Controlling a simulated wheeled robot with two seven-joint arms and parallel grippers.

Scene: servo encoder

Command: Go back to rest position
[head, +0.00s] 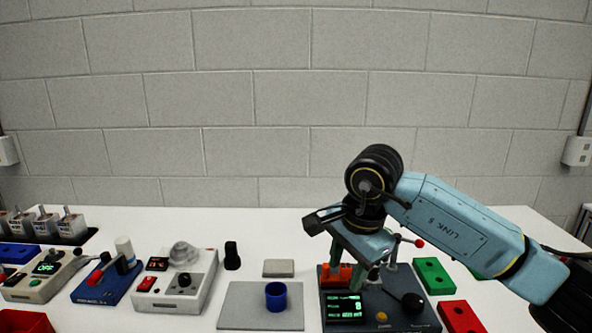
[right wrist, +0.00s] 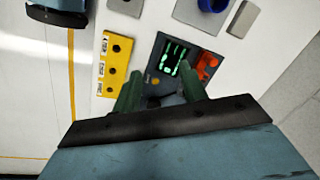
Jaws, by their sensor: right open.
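My right gripper (head: 372,281) comes in from the right on its light blue arm. It is over the dark device (head: 377,318) with a lit green display (head: 345,307), a black knob and a red-tipped lever. In the right wrist view its two green fingers (right wrist: 160,92) stand apart with nothing visible held between them. The display (right wrist: 172,57) and orange-red part (right wrist: 206,65) of the device show just beyond the fingers. I cannot tell whether the fingers touch the device. My left gripper is not seen in the head view.
A blue cup (head: 276,295) stands on a grey plate (head: 236,304) left of the device. Green (head: 433,276) and red (head: 460,316) blocks lie at its right. Several switch boxes, including a white one (head: 201,288), fill the left side. The table behind is largely clear.

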